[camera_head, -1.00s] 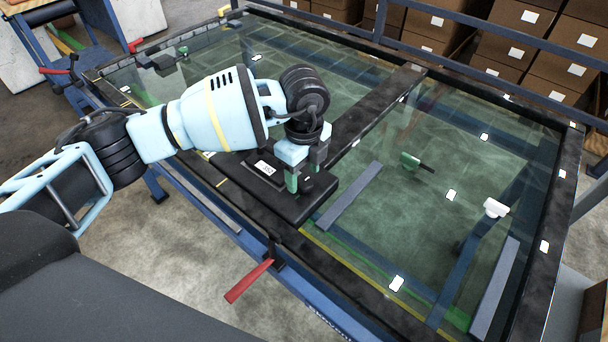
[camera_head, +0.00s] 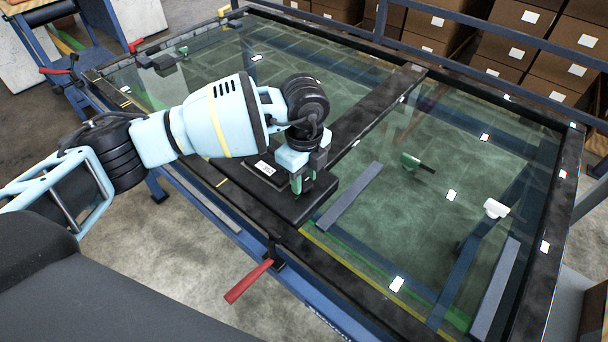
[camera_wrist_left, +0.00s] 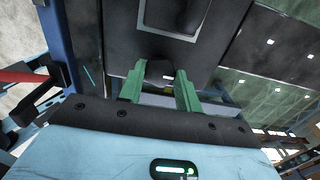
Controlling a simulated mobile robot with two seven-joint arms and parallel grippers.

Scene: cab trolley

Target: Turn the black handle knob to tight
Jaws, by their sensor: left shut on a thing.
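My left gripper (camera_head: 303,182) points down over a black box-like mount (camera_head: 318,206) on the frame of a glass panel. Its green fingers also show in the left wrist view (camera_wrist_left: 160,88). They are shut on a small dark piece between their tips, the black handle knob (camera_wrist_left: 158,70). The knob is mostly hidden by the fingers in the head view, and its turn angle cannot be told. A pale label (camera_head: 264,168) lies on the mount to the left of the gripper. My right gripper is not in view.
A red lever (camera_head: 248,282) sticks out from the near blue rail. A small green and black part (camera_head: 411,162) and a white fitting (camera_head: 495,208) show on the glass to the right. Brown boxes (camera_head: 515,50) stand behind the far rail.

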